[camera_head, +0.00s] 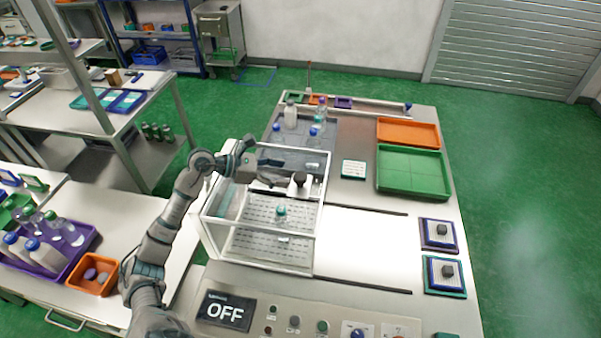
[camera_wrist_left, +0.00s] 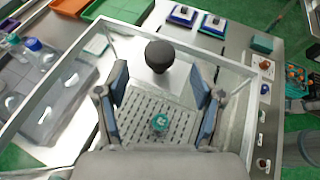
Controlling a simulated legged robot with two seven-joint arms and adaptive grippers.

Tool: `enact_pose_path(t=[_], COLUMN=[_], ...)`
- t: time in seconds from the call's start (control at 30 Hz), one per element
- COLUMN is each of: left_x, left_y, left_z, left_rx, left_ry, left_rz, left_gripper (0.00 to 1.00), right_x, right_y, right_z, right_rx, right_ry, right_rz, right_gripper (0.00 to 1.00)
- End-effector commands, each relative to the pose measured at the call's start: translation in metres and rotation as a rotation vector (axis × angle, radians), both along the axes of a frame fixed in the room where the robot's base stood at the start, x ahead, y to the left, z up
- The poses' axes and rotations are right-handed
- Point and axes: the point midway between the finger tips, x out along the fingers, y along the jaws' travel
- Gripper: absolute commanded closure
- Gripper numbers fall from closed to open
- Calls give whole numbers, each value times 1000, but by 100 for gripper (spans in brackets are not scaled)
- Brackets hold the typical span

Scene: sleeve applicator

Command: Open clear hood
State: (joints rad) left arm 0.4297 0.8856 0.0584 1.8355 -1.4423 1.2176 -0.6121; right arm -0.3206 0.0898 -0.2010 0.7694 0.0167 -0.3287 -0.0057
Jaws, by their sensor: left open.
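The clear hood (camera_head: 222,196) is a see-through box with a white frame, standing down over a slotted plate (camera_head: 262,243). A black round knob (camera_head: 300,179) on a white mount is at its far right part; the knob (camera_wrist_left: 160,55) is large in the left wrist view. My left gripper (camera_head: 274,180) reaches in from the left over the hood. In the wrist view its open fingers (camera_wrist_left: 158,82) are spread, with the knob just beyond and between the tips. I see no contact. A teal-capped bottle (camera_head: 281,213) stands on the plate within the hood's outline.
Several bottles (camera_head: 291,115) stand on the grey area behind the hood. Orange (camera_head: 408,132) and green (camera_head: 412,172) trays lie at the back right. A screen (camera_head: 226,311) reading OFF and buttons line the front. White surface right of the hood is clear.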

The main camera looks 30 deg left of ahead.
Motion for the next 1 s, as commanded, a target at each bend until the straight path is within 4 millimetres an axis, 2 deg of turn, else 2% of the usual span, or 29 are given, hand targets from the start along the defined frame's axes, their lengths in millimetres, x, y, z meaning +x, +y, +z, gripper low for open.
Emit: enact_pose_path(t=[0.1, 0.33, 0.73, 0.77, 1.0], left_x=[14, 33, 38, 38, 38], left_y=[-18, -41, -49, -49, -48], left_z=[-8, -23, -28, -27, -28], left_rx=[-7, -5, -1, -1, -2], left_ry=[0, 0, 0, 0, 1], left_rz=[-3, 0, 0, 0, 1], left_gripper=[32, 32, 32, 37, 97], right_x=[-14, -29, -33, -33, -33], right_y=[-1, -4, -5, -5, -5], right_z=[1, 1, 0, 0, 0], right_rx=[-3, -5, -6, -6, -6], right_ry=[7, 12, 14, 14, 14], right_rz=[2, 5, 5, 5, 5], right_gripper=[7, 7, 7, 7, 7])
